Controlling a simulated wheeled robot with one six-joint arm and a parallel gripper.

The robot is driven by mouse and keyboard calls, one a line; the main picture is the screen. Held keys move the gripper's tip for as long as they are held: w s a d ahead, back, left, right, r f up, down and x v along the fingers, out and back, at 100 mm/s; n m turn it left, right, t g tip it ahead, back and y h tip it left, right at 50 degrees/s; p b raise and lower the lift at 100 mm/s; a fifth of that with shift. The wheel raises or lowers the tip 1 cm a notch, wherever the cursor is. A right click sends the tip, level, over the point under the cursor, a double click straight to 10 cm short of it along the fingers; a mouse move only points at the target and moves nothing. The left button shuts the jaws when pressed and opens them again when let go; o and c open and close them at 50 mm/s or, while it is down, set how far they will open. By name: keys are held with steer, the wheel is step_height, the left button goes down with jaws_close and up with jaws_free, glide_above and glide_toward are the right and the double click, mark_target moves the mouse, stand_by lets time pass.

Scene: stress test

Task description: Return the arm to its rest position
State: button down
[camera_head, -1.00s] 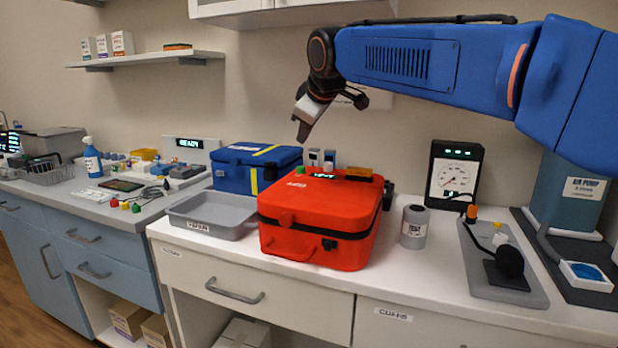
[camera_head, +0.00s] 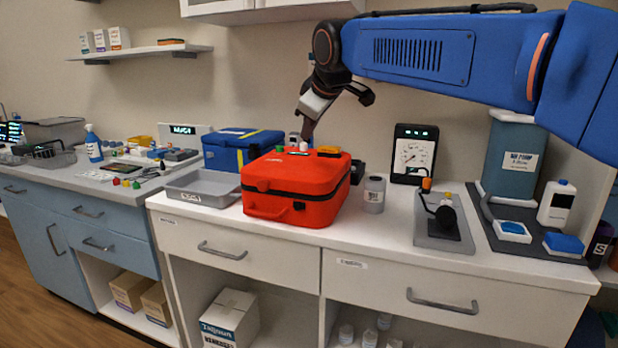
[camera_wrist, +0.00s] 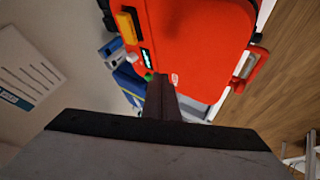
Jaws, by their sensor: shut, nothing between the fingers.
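My gripper (camera_head: 305,132) is shut and empty in the head view. It points down over the far part of the red case (camera_head: 300,180), close to its top; I cannot tell whether it touches. My blue arm reaches in from the upper right. In the wrist view my shut fingers (camera_wrist: 161,82) stand in front of the red case (camera_wrist: 205,45), with an orange block and a small lit display on the case beyond them.
A grey tray (camera_head: 200,187) and a blue case (camera_head: 225,150) stand left of the red case. A wall shelf (camera_head: 150,51) is at upper left.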

steer(key=s+d+f+m+g+h, duration=0.1)
steer(key=s+d+f+m, duration=0.2)
steer(key=s+d+f, duration=0.45)
steer(key=s+d+f+m+h, duration=0.1)
steer(key=s+d+f+m, duration=0.3)
steer(key=s+d, duration=0.6)
steer(key=s+d+f+m+g, duration=0.1)
steer(key=s+d+f+m, duration=0.1)
steer(key=s+d+f, duration=0.2)
steer(key=s+d+f+m, duration=0.1)
steer(key=s+d+f, duration=0.2)
steer(key=s+f, duration=0.6)
steer(key=s+d+f+m+g+h, duration=0.1)
steer(key=s+d+f+m, duration=0.1)
steer(key=s+d+f, duration=0.2)
step_height(320, 180, down, 4)
steer(key=s, duration=0.2)
steer(key=shift+s+d+f+m+g, duration=0.15)
steer(key=shift+s+d+m+g, duration=0.15)
steer(key=shift+s+d, duration=0.05)
